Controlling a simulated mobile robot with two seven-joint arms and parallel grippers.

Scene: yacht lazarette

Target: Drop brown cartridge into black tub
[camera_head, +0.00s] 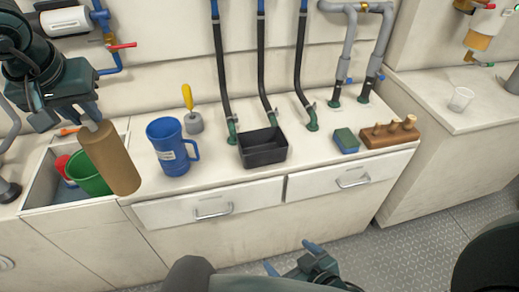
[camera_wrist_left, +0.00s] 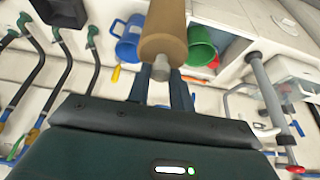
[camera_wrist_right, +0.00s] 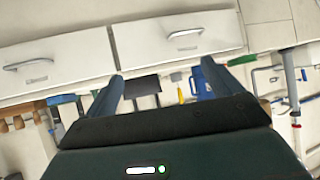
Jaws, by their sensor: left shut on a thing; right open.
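The brown cartridge (camera_head: 110,158) is a tan cylinder in the head view, tilted, held above the left end of the counter. My left gripper (camera_head: 90,112) is shut on its narrow pale end. The left wrist view shows the cartridge (camera_wrist_left: 164,30) between the fingers (camera_wrist_left: 162,85). The black tub (camera_head: 263,147) stands on the middle of the counter, right of the cartridge, and looks empty. It also shows in the left wrist view (camera_wrist_left: 62,10) and the right wrist view (camera_wrist_right: 143,86). My right gripper (camera_head: 296,265) is open and empty in front of the drawers; its fingers (camera_wrist_right: 163,88) are spread.
A blue mug (camera_head: 172,148) stands between cartridge and tub, with a yellow-handled tool (camera_head: 191,112) behind. A recessed bin holds a green cup (camera_head: 88,176). Black hoses (camera_head: 262,65) rise behind the tub. A blue-green sponge (camera_head: 346,140) and wooden peg block (camera_head: 390,134) are right of it.

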